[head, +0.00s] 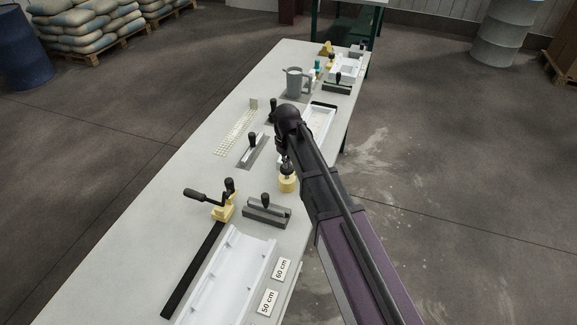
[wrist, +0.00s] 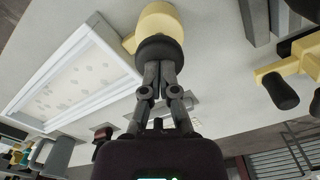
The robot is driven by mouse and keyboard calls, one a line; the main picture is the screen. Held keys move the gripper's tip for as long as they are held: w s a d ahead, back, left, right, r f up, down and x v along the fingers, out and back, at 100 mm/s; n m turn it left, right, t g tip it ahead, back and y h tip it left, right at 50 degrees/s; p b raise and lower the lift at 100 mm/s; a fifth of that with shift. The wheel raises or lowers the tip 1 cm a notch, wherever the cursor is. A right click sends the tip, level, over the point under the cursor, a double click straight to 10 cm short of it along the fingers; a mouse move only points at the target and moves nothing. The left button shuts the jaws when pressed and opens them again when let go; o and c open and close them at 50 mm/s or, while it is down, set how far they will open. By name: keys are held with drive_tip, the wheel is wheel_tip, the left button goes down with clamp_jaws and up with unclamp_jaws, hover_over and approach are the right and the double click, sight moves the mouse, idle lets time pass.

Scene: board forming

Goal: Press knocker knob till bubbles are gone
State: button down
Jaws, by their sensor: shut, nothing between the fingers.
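The knocker is a yellow cylinder (wrist: 158,20) with a dark round knob (wrist: 156,50). In the head view the yellow knocker (head: 289,184) is on the right edge of the table, just below my gripper (head: 287,166). In the wrist view my gripper (wrist: 158,72) is shut and empty, its fingertips at the knob; I cannot tell whether they press on it. A white-framed mould (wrist: 88,42) lies beside the knocker, its pale fill dotted with grey bubble spots. It shows in the head view as a white tray (head: 322,118), partly behind my arm.
The long table (head: 180,178) carries a black-handled yellow clamp (head: 224,211), grey handled tools (head: 267,211), a white trough (head: 232,272), a grey jug (head: 296,82) and number cards (head: 282,269). The table's left side is mostly clear.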

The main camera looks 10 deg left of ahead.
wheel_tip(320, 180, up, 7)
drive_tip(key=p, duration=0.7)
idle(0.4)
idle(0.5)
drive_tip(key=s+d+m, duration=0.3)
drive_tip(key=s+d, duration=0.1)
drive_tip(key=d, duration=0.7)
drive_tip(key=s+d+f+m+b, duration=0.1)
drive_tip(key=s+d+m, duration=0.3)
drive_tip(key=d, duration=0.6)
drive_tip(key=s+d+f+m+b, duration=0.1)
drive_tip(key=s+d+m, duration=0.2)
drive_tip(key=d, duration=0.8)
drive_tip(key=shift+s+d, duration=0.35)
drive_tip(key=shift+s, duration=0.55)
drive_tip(key=shift+w+a, duration=0.1)
